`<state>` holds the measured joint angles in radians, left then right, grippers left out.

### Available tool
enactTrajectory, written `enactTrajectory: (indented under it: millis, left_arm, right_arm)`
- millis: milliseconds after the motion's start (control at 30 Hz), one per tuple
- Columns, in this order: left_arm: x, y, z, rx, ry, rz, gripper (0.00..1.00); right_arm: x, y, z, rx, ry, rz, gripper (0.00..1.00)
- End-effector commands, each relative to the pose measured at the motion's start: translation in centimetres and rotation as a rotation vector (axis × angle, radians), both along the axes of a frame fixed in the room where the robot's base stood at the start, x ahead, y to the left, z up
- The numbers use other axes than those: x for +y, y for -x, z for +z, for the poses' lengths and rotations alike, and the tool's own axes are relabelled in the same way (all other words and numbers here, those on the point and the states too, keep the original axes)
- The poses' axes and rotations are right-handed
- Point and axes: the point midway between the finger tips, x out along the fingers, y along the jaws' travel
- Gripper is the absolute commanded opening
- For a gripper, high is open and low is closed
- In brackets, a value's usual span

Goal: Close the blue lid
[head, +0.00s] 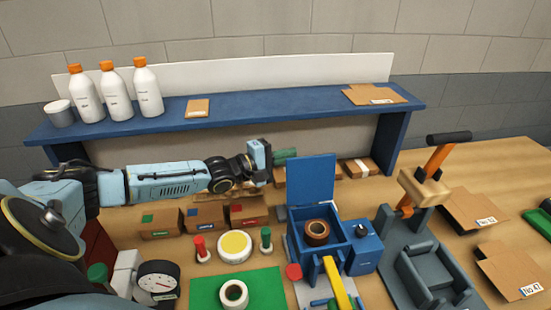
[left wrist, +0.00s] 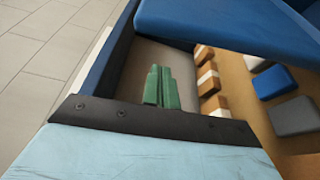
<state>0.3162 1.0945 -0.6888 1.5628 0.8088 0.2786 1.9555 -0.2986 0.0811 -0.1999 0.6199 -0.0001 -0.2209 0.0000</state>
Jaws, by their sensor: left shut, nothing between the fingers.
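The blue lid (head: 312,178) stands upright at the back of an open blue box (head: 298,238) in the head view. A brown roll (head: 316,229) shows in the box opening. My left gripper (head: 290,155) is just behind and left of the lid's upper edge, with its green fingers pointing right. Its fingers also show close together in the left wrist view (left wrist: 161,88), with nothing between them. I cannot tell in the head view whether the fingertips touch the lid. My right gripper is not in view.
A blue shelf (head: 240,115) stands behind, holding white bottles (head: 115,95). Small cartons (head: 204,217) sit left of the box. A blue unit with a black knob (head: 362,246) adjoins its right side, and a grey press with an orange lever (head: 425,260) stands further right.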

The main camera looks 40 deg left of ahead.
Motion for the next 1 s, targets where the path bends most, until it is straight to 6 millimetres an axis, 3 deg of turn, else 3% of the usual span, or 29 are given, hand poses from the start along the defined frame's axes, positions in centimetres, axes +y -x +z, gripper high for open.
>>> enactTrajectory:
  millis: [233,600,1000]
  left_arm:
    - [-1.1,-2.4,0.1,-0.003,0.001,-0.001,0.00]
    - [-3.4,-0.1,0.4,0.002,0.003,-0.002,0.00]
    - [-3.9,0.5,0.4,-0.001,0.000,0.000,0.00]
  right_arm:
    - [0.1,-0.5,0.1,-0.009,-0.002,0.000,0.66]
    - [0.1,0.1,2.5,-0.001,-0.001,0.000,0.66]
    - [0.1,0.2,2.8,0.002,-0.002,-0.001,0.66]
